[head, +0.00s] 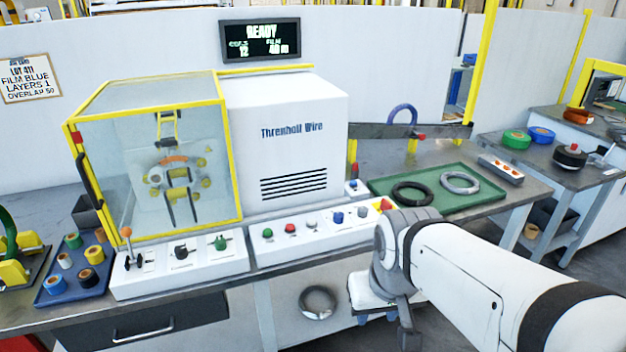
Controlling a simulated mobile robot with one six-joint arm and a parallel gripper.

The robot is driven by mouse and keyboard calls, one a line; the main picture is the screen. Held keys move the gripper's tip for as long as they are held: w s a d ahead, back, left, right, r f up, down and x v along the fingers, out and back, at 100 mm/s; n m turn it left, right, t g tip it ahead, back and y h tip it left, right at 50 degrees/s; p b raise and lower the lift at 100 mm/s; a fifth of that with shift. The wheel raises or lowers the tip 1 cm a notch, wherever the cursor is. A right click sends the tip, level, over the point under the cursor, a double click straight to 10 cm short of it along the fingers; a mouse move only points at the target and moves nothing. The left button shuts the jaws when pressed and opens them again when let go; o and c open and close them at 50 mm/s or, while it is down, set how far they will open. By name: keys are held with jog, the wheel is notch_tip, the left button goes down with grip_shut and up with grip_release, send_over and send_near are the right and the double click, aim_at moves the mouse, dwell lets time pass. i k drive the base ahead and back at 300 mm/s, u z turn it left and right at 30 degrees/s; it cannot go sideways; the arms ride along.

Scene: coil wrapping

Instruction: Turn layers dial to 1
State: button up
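A white control box (205,268) at the front left of the bench carries an orange-tipped lever (128,248), a black knob (181,252) and a green knob (220,242). Their labels and settings are too small to read, so I cannot tell which is the layers dial. The job card (28,78) on the wall reads film blue, layers 1, overlap 50. My gripper (378,316) hangs at the bench's front edge, right of the controls and apart from both knobs. The wrist partly hides it, and whether it is open is unclear.
A second control box (315,236) has several coloured buttons. A yellow-framed guard (238,150) encloses the wrapping machine. A blue tray (55,293) with film rolls stands left of the knobs. A green tray (455,206) holds black and grey coils. The display (260,40) reads ready.

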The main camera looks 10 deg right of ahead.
aim_at(338, 216)
jog(key=u, duration=0.15)
jog(key=i, duration=1.05)
jog(key=z, duration=0.3)
